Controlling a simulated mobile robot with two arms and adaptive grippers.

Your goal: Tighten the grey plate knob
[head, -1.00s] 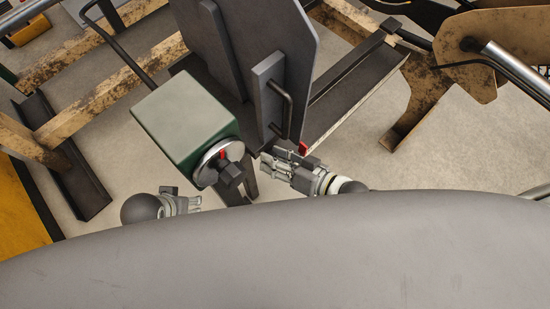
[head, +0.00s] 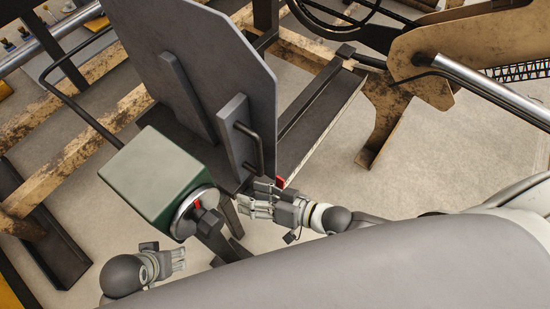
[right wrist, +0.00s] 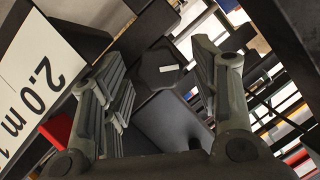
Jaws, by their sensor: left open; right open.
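The large grey plate (head: 205,65) stands tilted in the head view, with a dark bar handle (head: 258,150) on its face. In the right wrist view a dark, many-sided knob (right wrist: 160,66) with a short white mark shows ahead between the fingers. I cannot pick that knob out in the head view. My right gripper (head: 252,204) is open and empty, just below the plate's lower edge; its two fingers (right wrist: 160,90) stand apart in the wrist view, not visibly touching the knob. My left gripper (head: 178,261) is open and empty, low on the left.
A green box (head: 155,172) left of the right gripper carries a metal disc with a red pointer and a black knob (head: 209,222). A red-tipped ledge (head: 318,125) runs beside the plate. A white scale marked 2.0 m (right wrist: 40,85) and a red block (right wrist: 57,130) are close on the wrist view's left.

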